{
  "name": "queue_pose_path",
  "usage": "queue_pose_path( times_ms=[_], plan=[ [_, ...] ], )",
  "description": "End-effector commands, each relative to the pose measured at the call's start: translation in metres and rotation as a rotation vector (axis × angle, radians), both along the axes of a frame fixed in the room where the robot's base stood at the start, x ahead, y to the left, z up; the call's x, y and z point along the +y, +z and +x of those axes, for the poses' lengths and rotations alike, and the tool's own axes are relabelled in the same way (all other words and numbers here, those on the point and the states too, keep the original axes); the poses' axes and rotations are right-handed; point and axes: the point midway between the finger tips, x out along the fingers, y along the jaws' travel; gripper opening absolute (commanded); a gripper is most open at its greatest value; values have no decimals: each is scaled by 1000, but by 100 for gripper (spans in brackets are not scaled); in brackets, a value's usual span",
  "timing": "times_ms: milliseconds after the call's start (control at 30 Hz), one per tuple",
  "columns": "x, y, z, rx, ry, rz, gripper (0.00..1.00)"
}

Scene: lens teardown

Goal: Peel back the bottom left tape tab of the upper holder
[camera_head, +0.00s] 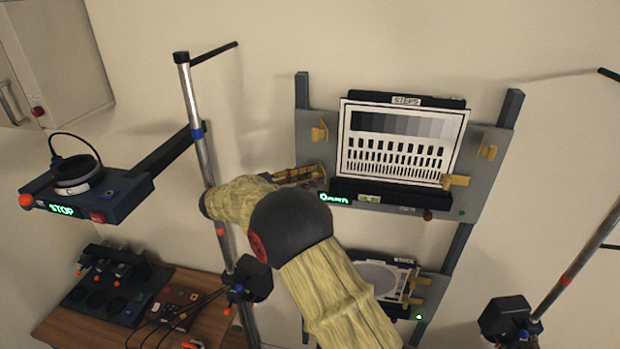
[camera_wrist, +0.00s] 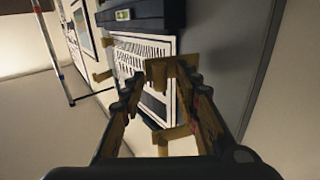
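The upper holder (camera_head: 478,190) is a grey plate on the wall frame, carrying a black-and-white test chart (camera_head: 400,142). Tan tape tabs show at its top left (camera_head: 320,131), top right (camera_head: 487,151) and bottom right (camera_head: 455,181). In the head view my gripper (camera_head: 312,172) is at the chart's lower left and covers the bottom left corner. The wrist view looks roughly upside down along the chart (camera_wrist: 150,48). There the bottom left tape tab (camera_wrist: 160,70) appears between my open fingertips (camera_wrist: 162,86). I cannot tell whether they touch it. Another tab (camera_wrist: 174,137) shows nearer.
A lower holder (camera_head: 430,285) with a round disc (camera_head: 383,277) is below my arm. A metal pole stand (camera_head: 195,130) rises to the left. A dark shelf unit (camera_head: 125,195) reading STOP is at the far left. Another stand (camera_head: 575,262) is at right.

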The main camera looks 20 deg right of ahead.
Motion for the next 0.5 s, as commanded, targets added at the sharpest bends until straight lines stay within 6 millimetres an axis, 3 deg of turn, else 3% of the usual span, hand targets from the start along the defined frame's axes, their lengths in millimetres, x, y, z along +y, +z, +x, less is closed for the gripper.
queue_pose_path(
  times_ms=[233, 500],
  plan=[
    [14, 0, -1, 0, 1, 0, 32],
    [68, -1, -4, 0, 3, -1, 32]
  ],
)
